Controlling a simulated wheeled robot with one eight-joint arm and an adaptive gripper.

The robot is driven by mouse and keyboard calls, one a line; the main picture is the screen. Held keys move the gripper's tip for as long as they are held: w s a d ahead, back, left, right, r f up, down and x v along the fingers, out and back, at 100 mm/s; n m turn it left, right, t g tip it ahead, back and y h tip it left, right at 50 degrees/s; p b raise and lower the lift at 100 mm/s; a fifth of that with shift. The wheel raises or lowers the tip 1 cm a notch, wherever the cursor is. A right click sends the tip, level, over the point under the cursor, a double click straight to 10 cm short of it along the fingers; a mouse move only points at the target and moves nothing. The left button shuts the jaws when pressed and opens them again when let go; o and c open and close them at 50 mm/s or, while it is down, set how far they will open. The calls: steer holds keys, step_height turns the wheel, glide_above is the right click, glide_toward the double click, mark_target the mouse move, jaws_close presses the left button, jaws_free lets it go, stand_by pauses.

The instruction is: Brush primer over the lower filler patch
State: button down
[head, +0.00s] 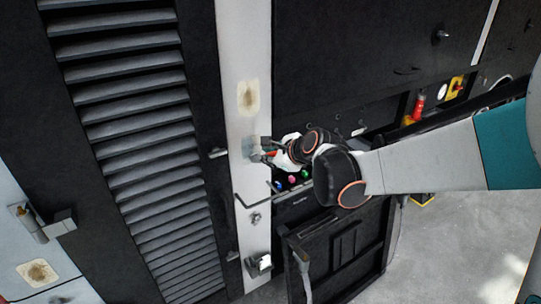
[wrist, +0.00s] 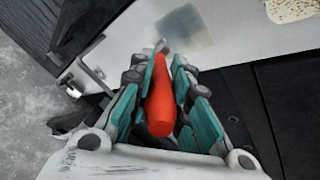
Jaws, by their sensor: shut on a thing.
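My gripper (head: 275,155) is shut on a brush with a red handle (wrist: 161,98), held between its teal-lined fingers. The brush also shows as a small bit of red in the head view (head: 270,154). Its tip (wrist: 162,46) points at the white upright strip (head: 232,50) and overlaps the edge of a grey patch (wrist: 182,27). This lower patch (head: 252,147) is greyish, beside my gripper and partly hidden by it in the head view. I cannot tell whether the bristles touch it. A beige, brown-stained patch (head: 248,98) sits higher on the strip.
A louvred black panel (head: 135,120) stands left of the strip. Another stained patch (head: 38,272) is on a pale panel at lower left. Coloured knobs (head: 291,180) lie just below my gripper. A black open flap (head: 340,250) hangs below. A bracket (head: 258,265) juts from the strip.

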step_height(320, 180, up, 9)
steer(key=a+p, duration=0.1)
steer(key=p, duration=0.4)
steer(key=shift+s+p, duration=0.3)
steer(key=shift+s, duration=0.15)
stand_by(1.3)
steer(key=shift+f, duration=0.15)
steer(key=shift+s+d+p, duration=0.1)
steer(key=shift+s+d, duration=0.45)
steer(key=shift+s, duration=0.3)
steer(key=shift+s+d+p, duration=0.1)
steer(key=shift+s+d, duration=0.45)
steer(key=shift+s, duration=0.25)
steer(key=shift+s+d+p, duration=0.1)
steer(key=shift+s+d, duration=0.45)
steer(key=shift+s, duration=0.3)
